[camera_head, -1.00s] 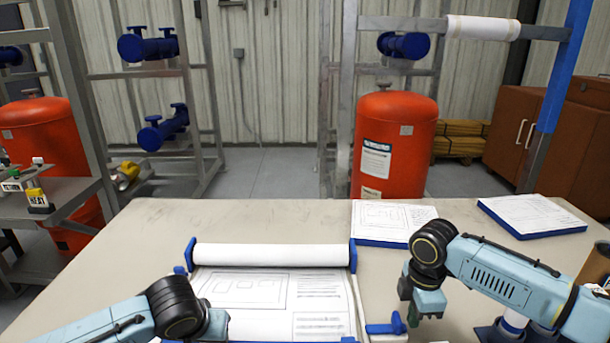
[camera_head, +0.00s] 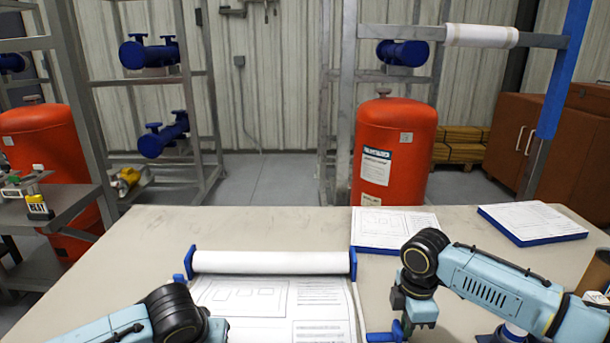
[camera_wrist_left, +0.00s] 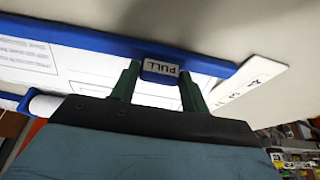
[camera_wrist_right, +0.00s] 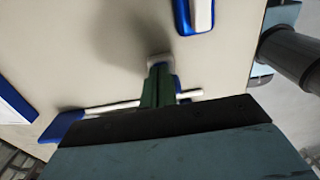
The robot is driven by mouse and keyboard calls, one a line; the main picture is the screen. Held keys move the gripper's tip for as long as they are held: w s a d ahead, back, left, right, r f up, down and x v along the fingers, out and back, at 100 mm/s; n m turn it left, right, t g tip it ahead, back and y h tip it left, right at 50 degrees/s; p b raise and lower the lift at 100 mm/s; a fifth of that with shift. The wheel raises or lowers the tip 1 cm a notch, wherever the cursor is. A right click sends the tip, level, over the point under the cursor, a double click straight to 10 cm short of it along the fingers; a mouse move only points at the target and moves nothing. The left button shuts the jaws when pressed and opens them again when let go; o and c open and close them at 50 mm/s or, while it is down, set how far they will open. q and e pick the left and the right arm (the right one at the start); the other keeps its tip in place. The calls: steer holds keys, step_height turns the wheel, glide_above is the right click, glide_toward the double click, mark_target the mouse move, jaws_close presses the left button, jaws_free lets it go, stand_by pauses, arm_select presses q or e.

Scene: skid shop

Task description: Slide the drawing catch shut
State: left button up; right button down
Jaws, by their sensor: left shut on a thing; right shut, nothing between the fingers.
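The drawing (camera_head: 255,300) lies on the bench below a white roll (camera_head: 272,262) held between blue end brackets. My left gripper (camera_wrist_left: 158,85) is shut on the blue tab marked PULL (camera_wrist_left: 160,68) on the drawing's blue edge bar (camera_wrist_left: 90,38). The blue catch (camera_head: 378,337) with its upright knob is right of the drawing, partly cut off by the lower edge. My right gripper (camera_head: 413,320) is shut and empty, just right of the knob; I cannot tell whether they touch. In the right wrist view its fingers (camera_wrist_right: 160,72) hide part of a white rod (camera_wrist_right: 110,106) with a blue end.
A drawing pad (camera_head: 392,222) and another blue-edged pad (camera_head: 532,217) lie at the back right of the bench (camera_head: 180,225). A red tank (camera_head: 394,150) stands beyond the bench.

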mark_target(384, 335)
arm_select(q)
steer(key=shift+s+f, duration=0.2)
arm_select(e)
steer(key=shift+a, duration=2.2)
steer(key=shift+r, duration=0.1)
step_height(384, 335, up, 9)
stand_by(0.8)
arm_select(q)
steer(key=shift+w, duration=0.3)
stand_by(0.6)
steer(key=o, duration=0.9)
steer(key=shift+w+r, duration=0.1)
